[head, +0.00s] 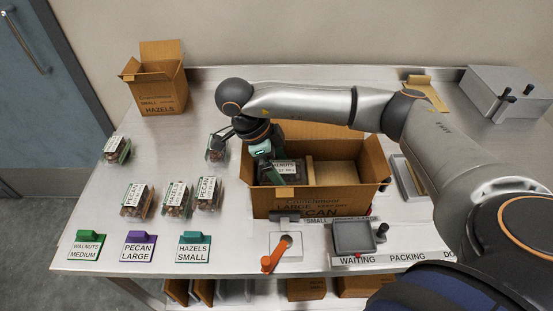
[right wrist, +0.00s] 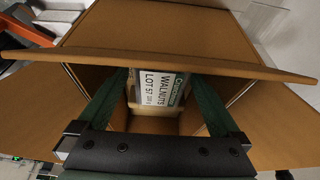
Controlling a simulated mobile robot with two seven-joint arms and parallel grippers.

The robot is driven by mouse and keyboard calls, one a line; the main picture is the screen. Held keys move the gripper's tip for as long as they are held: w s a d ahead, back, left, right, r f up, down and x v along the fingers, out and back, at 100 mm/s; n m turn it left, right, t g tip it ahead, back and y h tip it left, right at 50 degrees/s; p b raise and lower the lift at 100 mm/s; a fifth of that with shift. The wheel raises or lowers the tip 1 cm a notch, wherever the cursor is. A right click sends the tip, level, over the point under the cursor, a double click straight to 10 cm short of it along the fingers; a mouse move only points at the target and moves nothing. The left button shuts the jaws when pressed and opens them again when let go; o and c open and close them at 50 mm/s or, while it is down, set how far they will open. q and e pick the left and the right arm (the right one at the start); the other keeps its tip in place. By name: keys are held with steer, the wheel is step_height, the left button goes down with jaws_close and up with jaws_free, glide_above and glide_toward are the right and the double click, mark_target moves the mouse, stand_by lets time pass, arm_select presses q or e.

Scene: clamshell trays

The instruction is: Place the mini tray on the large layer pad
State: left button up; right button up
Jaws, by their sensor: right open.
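A clear clamshell tray with a white WALNUTS label (head: 288,171) sits inside the open large cardboard box (head: 315,205), in its left part. Its label reads WALNUTS LOT 57 in the right wrist view (right wrist: 155,88). I cannot tell by size whether it is the mini tray. A plain tan cardboard surface (head: 337,173), perhaps the large layer pad, shows in the right part of the box. My right gripper (head: 268,172) reaches down into the box at the tray's left; in the right wrist view its open fingers (right wrist: 158,85) stand either side of the tray. My left gripper is out of view.
Several clamshell trays (head: 136,201) stand at the left, one (head: 215,149) beside my right gripper. WALNUTS, PECAN and HAZELS cards (head: 193,248) lie in front. A small HAZELS box (head: 157,82) stands behind.

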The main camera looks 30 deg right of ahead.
steer(key=p+v, duration=0.1)
steer(key=v, duration=1.1)
steer(key=shift+r, duration=0.1)
